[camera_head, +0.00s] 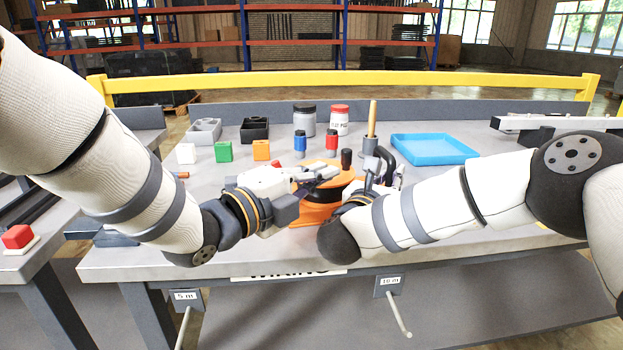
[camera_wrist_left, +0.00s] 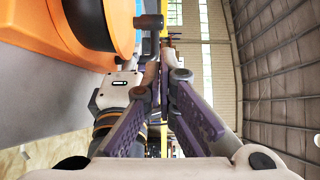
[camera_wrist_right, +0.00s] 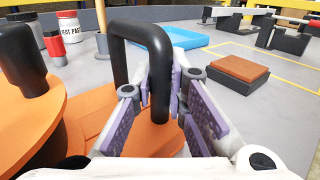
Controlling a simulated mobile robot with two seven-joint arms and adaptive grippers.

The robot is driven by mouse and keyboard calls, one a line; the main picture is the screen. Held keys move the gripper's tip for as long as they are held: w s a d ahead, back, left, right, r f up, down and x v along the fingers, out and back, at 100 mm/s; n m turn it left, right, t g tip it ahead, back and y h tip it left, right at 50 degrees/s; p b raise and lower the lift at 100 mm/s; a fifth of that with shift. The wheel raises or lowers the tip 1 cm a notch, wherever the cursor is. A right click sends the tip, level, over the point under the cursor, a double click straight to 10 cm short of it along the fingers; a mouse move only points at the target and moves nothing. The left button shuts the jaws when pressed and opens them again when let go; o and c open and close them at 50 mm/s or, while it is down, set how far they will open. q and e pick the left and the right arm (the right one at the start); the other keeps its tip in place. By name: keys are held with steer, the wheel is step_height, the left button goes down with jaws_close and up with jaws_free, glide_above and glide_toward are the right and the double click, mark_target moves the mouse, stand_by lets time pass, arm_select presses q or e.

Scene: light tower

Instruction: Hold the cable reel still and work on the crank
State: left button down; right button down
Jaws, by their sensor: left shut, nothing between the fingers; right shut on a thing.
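The orange cable reel (camera_head: 312,213) stands on the workbench, partly hidden by my grippers and arms. Its orange top disc (camera_wrist_right: 30,125) carries the dark crank knob (camera_head: 346,158), which also shows in the left wrist view (camera_wrist_left: 149,21). My left gripper (camera_head: 334,171) is shut and empty, its fingertips close beside the knob; I cannot tell whether they touch it. My right gripper (camera_wrist_right: 160,88) is shut on the reel's black bent handle (camera_wrist_right: 143,32), with the bar between its finger pads. The handle also shows in the head view (camera_head: 388,161).
A blue tray (camera_head: 433,149) lies at the right back. White (camera_head: 185,153), green (camera_head: 223,151) and orange (camera_head: 261,150) blocks, small bottles and jars (camera_head: 339,120) stand behind the reel. A wooden rod (camera_head: 372,118) stands upright near the handle.

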arm_select(q)
steer(key=shift+s+a, duration=0.5)
steer(key=shift+a, duration=0.05)
steer(key=c, duration=2.1)
jaws_free()
steer(key=shift+s+a, duration=0.2)
steer(key=o, duration=0.5)
steer(key=shift+d+m+g, duration=0.2)
steer(key=shift+m+g, duration=0.3)
steer(key=shift+m, duration=0.1)
steer(key=shift+o, duration=0.6)
steer(key=m+g, duration=0.1)
steer(key=m, duration=0.1)
steer(key=d+m+g, duration=0.2)
steer(key=m, duration=0.1)
steer(key=shift+s+f+m+y, duration=0.2)
steer(key=shift+f+m+y, duration=0.05)
steer(key=shift+m+y, duration=0.05)
steer(key=m+t+y, duration=0.1)
steer(key=m+y, duration=0.2)
steer(key=m, duration=0.8)
glide_toward(343, 154)
steer(key=x, duration=1.1)
steer(key=shift+d, duration=0.1)
steer(key=shift+c, duration=0.6)
jaws_close()
